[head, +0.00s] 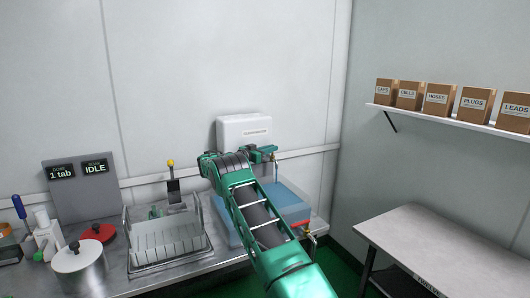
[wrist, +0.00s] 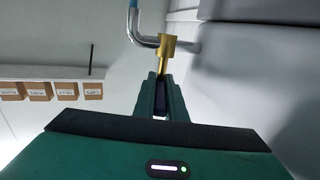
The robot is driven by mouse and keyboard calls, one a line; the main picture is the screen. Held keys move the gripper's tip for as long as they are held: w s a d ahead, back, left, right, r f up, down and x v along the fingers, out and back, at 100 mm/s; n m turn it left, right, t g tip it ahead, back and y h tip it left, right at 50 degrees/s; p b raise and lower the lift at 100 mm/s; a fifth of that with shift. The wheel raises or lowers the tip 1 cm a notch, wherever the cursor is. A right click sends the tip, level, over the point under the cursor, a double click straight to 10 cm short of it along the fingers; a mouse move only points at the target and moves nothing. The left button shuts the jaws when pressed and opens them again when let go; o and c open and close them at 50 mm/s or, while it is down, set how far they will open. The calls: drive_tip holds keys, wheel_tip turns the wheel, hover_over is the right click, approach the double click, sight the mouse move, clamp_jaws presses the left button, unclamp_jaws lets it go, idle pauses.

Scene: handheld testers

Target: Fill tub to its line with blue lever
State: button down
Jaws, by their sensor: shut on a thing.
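The tub (head: 290,203) is a translucent blue container on the counter, partly hidden behind my arm. Its fill line and water level cannot be made out. My gripper (head: 268,152) is above the tub's back edge, beside a thin tap pipe (head: 276,170). In the wrist view my gripper (wrist: 160,88) is shut on the dark blue lever (wrist: 159,92), which joins a brass valve (wrist: 165,58) on a bent metal pipe (wrist: 134,25). Most of the lever is hidden between the fingers. A red lever (head: 300,224) sits on a second tap at the counter's front right.
A white box (head: 244,132) is on the wall behind my gripper. A dish rack (head: 165,240), a pot (head: 80,268) and a display panel reading "1 tab" and "IDLE" (head: 78,188) stand left. A side table (head: 440,245) and a shelf of cartons (head: 438,100) are right.

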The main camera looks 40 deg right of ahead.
drive_tip(key=shift+w+a+r, duration=0.15)
drive_tip(key=shift+w, duration=0.05)
idle(0.3)
drive_tip(key=c, duration=1.8)
unclamp_jaws()
drive_tip(key=shift+s, duration=0.1)
drive_tip(key=a, duration=1)
drive_tip(key=shift+w+a, duration=0.3)
drive_tip(key=shift+a, duration=0.05)
